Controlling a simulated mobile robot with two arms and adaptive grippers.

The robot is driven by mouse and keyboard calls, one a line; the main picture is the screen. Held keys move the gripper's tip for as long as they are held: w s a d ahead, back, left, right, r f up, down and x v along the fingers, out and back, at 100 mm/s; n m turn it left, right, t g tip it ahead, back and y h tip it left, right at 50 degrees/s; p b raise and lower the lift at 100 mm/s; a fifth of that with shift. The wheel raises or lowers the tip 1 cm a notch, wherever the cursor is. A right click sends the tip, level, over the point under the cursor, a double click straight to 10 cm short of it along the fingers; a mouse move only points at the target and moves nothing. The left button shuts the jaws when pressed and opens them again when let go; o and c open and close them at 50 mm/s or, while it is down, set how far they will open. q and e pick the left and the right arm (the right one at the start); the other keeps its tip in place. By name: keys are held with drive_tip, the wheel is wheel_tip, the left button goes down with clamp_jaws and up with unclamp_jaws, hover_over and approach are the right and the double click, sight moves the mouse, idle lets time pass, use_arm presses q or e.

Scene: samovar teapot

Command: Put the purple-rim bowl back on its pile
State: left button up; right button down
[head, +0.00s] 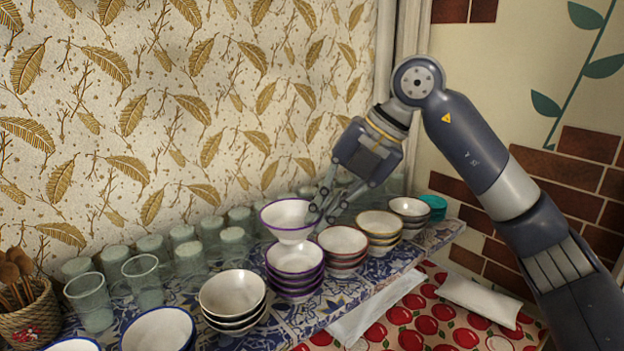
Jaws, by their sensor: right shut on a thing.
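The purple-rim bowl (287,216) is white with a purple rim and is held by its right side. My right gripper (317,212) is shut on it. The bowl is roughly upright, just above and slightly behind the pile of purple-rim bowls (296,262). In this view its base overlaps the top of the pile, and I cannot tell whether they touch. My left gripper is not in view.
Piles of red-rim (342,241), yellow-rim (378,223) and dark-rim bowls (409,209) stand to the right on the tiled shelf (292,318). A black-rim pile (232,295) stands front left. Several glasses (183,240) line the wall behind. A basket (33,318) is far left.

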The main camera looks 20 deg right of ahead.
drive_tip(key=shift+w+r, duration=0.25)
drive_tip(key=shift+w, duration=0.35)
drive_tip(key=shift+w+d+m, duration=0.1)
drive_tip(key=shift+m, duration=0.2)
wheel_tip(320, 180, down, 7)
drive_tip(key=s+b, duration=0.1)
drive_tip(key=b, duration=0.5)
drive_tip(key=shift+s, duration=0.15)
drive_tip(key=c, duration=1.7)
unclamp_jaws()
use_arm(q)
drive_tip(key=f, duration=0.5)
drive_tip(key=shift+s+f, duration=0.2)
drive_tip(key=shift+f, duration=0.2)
